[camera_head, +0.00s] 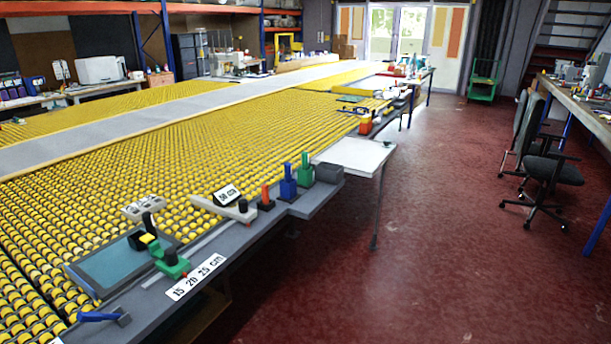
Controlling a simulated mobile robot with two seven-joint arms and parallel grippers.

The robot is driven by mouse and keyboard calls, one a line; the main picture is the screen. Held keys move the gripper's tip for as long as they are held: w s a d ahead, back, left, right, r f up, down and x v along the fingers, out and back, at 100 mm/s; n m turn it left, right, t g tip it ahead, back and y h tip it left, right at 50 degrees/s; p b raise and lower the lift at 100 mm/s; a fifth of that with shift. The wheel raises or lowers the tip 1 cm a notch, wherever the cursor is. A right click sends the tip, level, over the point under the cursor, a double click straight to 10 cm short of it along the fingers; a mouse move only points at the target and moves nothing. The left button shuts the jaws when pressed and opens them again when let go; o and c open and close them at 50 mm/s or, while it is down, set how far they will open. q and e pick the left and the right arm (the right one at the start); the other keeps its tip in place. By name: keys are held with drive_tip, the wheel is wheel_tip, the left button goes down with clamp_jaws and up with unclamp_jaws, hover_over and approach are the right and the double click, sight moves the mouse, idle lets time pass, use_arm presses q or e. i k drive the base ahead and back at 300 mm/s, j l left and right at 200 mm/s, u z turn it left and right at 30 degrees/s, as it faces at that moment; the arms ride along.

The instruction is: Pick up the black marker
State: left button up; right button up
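I cannot clearly make out a black marker. An upright black object (149,224) stands near the dark flat panel at the table's near left, but it is too small to identify. Neither of my grippers is in view.
The long roller table (230,150) fills the left. Its grey edge carries a blue holder (288,187), a green holder (305,173), an orange-topped piece (265,198), a dark box (329,173) and a green-based tool (171,266). Office chairs (553,172) stand right. The red floor (430,240) between is clear.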

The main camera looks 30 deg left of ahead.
sight(147, 216)
drive_tip(key=u, duration=1.95)
drive_tip(key=i+l+u, duration=0.1)
drive_tip(key=u, duration=0.7)
drive_tip(key=l+u, duration=0.3)
drive_tip(key=l, duration=0.15)
drive_tip(key=l+u, duration=0.3)
drive_tip(key=l, duration=0.2)
